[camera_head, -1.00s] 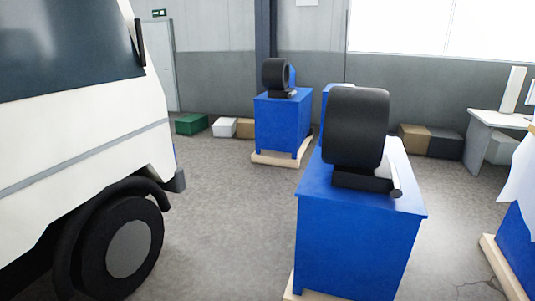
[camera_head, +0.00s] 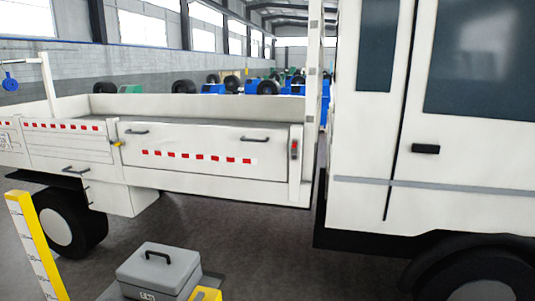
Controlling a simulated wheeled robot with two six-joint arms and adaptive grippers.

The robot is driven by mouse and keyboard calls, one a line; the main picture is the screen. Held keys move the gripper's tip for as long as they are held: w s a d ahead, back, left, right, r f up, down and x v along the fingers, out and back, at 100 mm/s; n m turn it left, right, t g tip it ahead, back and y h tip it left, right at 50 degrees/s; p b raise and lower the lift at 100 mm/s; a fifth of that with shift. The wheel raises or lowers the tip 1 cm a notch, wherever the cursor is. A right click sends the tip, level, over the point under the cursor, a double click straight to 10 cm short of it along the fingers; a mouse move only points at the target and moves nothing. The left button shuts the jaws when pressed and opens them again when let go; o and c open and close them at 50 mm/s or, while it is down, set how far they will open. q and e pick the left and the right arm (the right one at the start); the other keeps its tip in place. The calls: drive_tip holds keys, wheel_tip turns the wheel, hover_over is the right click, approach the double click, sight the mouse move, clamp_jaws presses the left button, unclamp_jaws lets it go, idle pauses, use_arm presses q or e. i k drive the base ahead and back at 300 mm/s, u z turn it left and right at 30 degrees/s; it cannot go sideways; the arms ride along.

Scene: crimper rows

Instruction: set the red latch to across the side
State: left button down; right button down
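A small red latch (camera_head: 294,149) sits on the white post at the right end of the truck's drop side (camera_head: 205,165). It looks upright along the post, but it is too small to tell its exact setting. A small yellow latch (camera_head: 116,143) sits at the left end of the same side panel and points sideways. Neither of my grippers is in view.
The truck's white cab (camera_head: 400,150) fills the right. A grey toolbox (camera_head: 158,271) stands low in front, beside a yellow measuring post (camera_head: 37,245). A rear wheel (camera_head: 60,227) is at the left. Floor shows between the toolbox and the truck.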

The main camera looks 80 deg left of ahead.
sight(295, 142)
drive_tip(key=u, duration=1.9)
drive_tip(key=i, duration=1.8)
drive_tip(key=u, duration=1.5)
